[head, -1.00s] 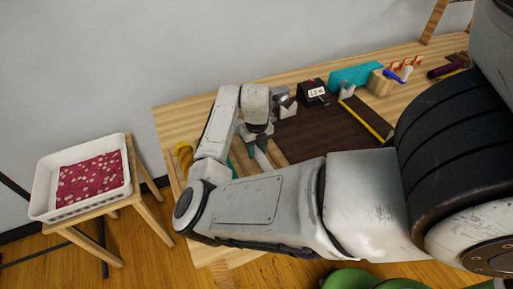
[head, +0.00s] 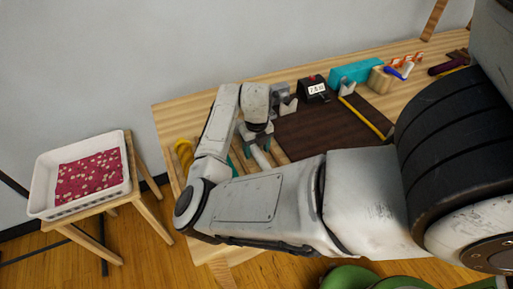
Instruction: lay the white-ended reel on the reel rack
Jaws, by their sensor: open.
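My gripper (head: 257,139) hangs over the left part of the wooden table (head: 178,116); it is open, with its fingertips partly hidden by my own arm. A pale, rounded piece (head: 260,158) shows just below it; I cannot tell whether this is the white-ended reel or part of a finger. A grey notched stand (head: 288,106) and a similar notched piece (head: 346,86) stand at the back of the brown mat (head: 318,133); they may belong to the reel rack, but I cannot be sure. No reel with white ends can be clearly made out.
A black box with a display (head: 314,89), a teal block (head: 355,74) and a wooden block (head: 380,80) line the table's back. A yellow object (head: 184,153) lies at the left edge. A white tray (head: 42,195) with red spotted cloth stands on a separate stool.

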